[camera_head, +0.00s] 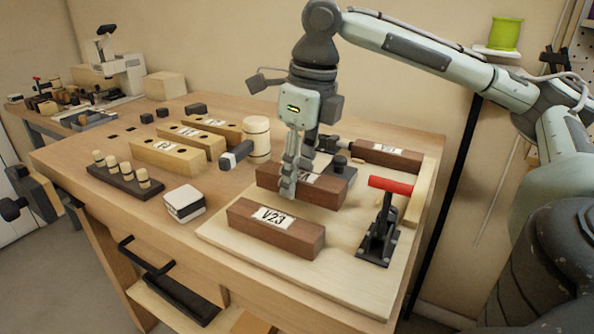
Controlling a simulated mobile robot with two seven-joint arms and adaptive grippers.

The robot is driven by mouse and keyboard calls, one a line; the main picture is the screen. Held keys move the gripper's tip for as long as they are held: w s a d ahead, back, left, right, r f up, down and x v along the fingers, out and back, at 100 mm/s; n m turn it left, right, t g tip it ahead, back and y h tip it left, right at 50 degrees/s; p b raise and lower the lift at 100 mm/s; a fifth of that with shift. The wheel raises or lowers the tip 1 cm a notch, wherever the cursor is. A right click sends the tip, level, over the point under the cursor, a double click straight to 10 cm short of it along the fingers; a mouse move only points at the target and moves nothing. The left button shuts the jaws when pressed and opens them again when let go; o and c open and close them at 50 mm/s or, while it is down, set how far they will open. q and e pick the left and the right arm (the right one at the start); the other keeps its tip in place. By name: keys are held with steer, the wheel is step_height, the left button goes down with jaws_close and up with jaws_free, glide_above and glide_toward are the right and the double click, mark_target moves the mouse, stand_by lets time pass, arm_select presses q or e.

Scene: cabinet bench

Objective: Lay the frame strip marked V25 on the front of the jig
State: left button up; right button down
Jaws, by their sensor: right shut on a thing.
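The jig is a pale board (345,283) on the right of the bench. A dark brown strip marked V23 (250,228) lies along its front. My right gripper (289,185) points down over the middle of the jig. It is shut on a second dark brown strip (330,196), behind the V23 strip. The fingers cover part of this strip's label, so I cannot read it. I cannot tell whether it touches the board. A third dark strip (388,153) lies at the jig's back; its label is too small to read surely. I see no legible V25 mark. My left gripper is not in view.
A red-handled clamp (380,230) stands at the jig's right. Left of the jig are a white block (184,203), a mallet (257,138), a dark peg rack (118,181) and pale labelled strips (165,156).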

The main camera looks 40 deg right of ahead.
steer(key=shift+f+p, duration=0.65)
steer(key=shift+f, duration=0.45)
stand_by(1.1)
steer(key=shift+f, duration=0.45)
stand_by(0.4)
steer(key=c, duration=1)
jaws_free()
steer(key=shift+o, duration=0.9)
steer(key=shift+s+d+r, duration=0.1)
steer(key=shift+s+r, duration=0.05)
steer(key=shift+r, duration=1)
steer(key=shift+s+r, duration=0.15)
steer(key=shift+r, duration=1.05)
steer(key=shift+s+d+r, duration=0.1)
steer(key=shift+s+r, duration=0.05)
steer(key=shift+r, duration=1)
